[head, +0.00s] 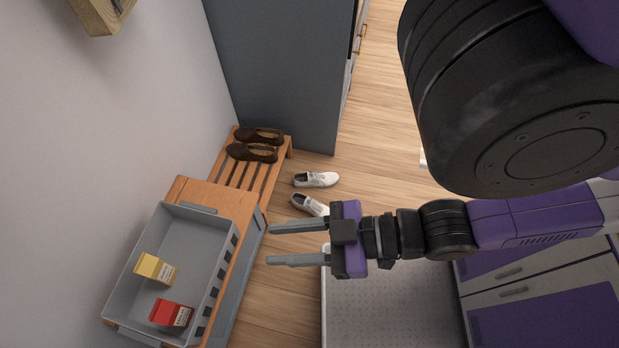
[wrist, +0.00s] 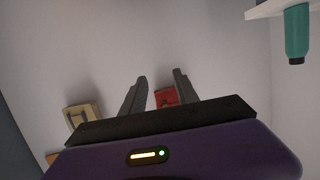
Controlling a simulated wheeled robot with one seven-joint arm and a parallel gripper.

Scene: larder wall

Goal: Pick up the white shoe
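Two white shoes lie on the wooden floor in the head view. One white shoe (head: 316,179) lies near the end of the slatted rack. The other white shoe (head: 308,204) lies closer to my gripper and is partly hidden behind it. My gripper (head: 269,246) is open and empty, its two grey fingers pointing left with a clear gap between them. It appears above the floor, apart from both shoes. In the wrist view my fingers (wrist: 160,78) are also apart with nothing between them, and no shoe shows there.
A slatted wooden rack (head: 240,175) holds brown shoes (head: 253,153). A grey bin (head: 196,222) on a wooden bench holds a yellow carton (head: 155,269) and a red carton (head: 171,313). A tall grey cabinet (head: 285,70) stands behind. Bare floor (head: 370,170) lies right of the shoes.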

